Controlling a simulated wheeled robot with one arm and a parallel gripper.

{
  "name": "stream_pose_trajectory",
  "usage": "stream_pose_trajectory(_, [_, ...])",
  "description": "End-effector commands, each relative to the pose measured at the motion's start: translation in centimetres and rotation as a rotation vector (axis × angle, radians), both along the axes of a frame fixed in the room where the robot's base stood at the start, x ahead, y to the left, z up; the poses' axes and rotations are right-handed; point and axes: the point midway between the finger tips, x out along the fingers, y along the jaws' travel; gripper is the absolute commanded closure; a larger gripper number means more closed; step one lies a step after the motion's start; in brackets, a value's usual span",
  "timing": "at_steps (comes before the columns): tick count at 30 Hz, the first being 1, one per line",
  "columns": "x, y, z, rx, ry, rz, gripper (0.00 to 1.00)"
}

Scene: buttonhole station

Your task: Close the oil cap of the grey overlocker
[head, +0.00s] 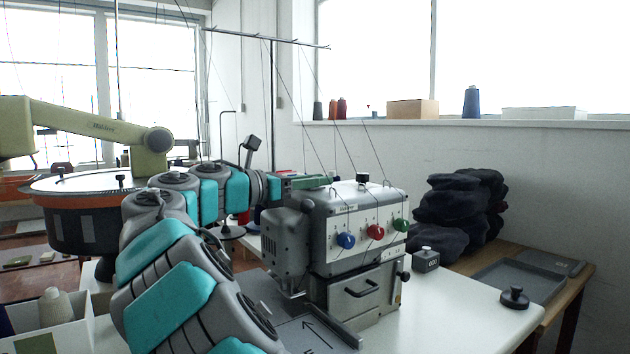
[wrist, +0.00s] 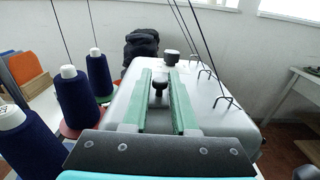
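The grey overlocker (head: 350,230) stands on the white table, with blue, red and green dials on its front. Its top also shows in the wrist view (wrist: 205,115). Two black knobs stand on that top: a small one on a stem (wrist: 159,88) and a wider one farther back (wrist: 171,57). I cannot tell for sure which is the oil cap. My gripper (wrist: 160,78) has green fingers, open and pointing across the machine's top. The small knob shows between them with gaps on both sides.
Dark blue thread cones (wrist: 75,97) stand left of the machine, and threads run up from it. A grey tray (head: 520,277) and dark cloth (head: 458,210) lie behind.

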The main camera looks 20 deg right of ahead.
Motion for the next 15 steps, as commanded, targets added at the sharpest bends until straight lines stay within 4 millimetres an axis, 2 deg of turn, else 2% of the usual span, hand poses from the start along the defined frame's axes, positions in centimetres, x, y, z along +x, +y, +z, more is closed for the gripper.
stream_pose_trajectory(1, [0.0,0.0,0.0,0.0,0.0,0.0,0.67])
stream_pose_trajectory(6, [0.0,0.01,0.04,-0.001,0.0,0.0,0.49])
stream_pose_trajectory(15, [-0.01,0.17,0.08,-0.002,0.0,0.001,0.49])
